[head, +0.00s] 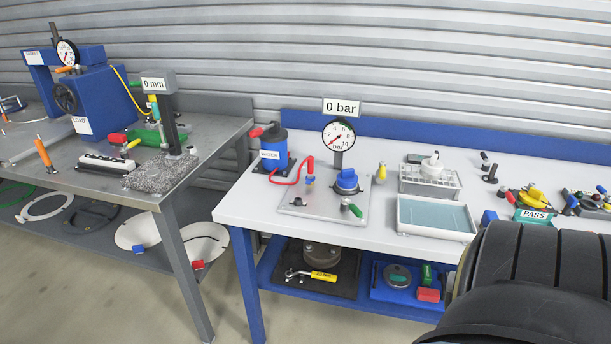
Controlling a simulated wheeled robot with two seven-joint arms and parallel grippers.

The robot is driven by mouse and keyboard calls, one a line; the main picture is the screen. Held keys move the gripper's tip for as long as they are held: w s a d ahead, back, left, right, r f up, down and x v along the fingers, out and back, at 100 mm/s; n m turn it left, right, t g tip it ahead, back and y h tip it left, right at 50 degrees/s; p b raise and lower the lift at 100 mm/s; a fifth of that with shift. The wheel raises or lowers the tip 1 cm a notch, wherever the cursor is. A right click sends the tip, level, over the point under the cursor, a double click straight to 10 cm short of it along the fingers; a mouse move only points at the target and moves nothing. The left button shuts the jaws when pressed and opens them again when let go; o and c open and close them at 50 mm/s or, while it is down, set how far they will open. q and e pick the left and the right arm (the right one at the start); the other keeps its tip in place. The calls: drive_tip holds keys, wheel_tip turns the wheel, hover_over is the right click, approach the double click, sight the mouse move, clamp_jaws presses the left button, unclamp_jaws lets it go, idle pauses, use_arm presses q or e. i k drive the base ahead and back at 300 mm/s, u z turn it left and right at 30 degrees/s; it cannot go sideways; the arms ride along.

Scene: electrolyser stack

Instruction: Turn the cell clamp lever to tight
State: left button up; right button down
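No part in view is labelled as the cell clamp lever, and I cannot tell for sure which one it is. A grey test plate (318,212) lies on the white table, with a round gauge (339,136) under a "0 bar" sign. On the plate are a blue-topped round part (347,181), a small green-handled part (352,209) and a red hose (288,181). Neither gripper is in view.
A blue "WATER" container (273,150) stands left of the plate; a wire rack (428,183) and shallow tray (436,217) stand right of it. A grey bench (100,180) with a blue press (92,98) is at left. A large black shape covers the lower right.

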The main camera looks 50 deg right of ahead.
sight(345, 200)
drive_tip(key=u, duration=0.05)
drive_tip(key=k, duration=0.3)
drive_tip(key=u, duration=0.1)
drive_tip(key=i, duration=1.6)
drive_tip(key=z, duration=1.8)
drive_tip(key=i, duration=0.55)
drive_tip(key=z, duration=0.65)
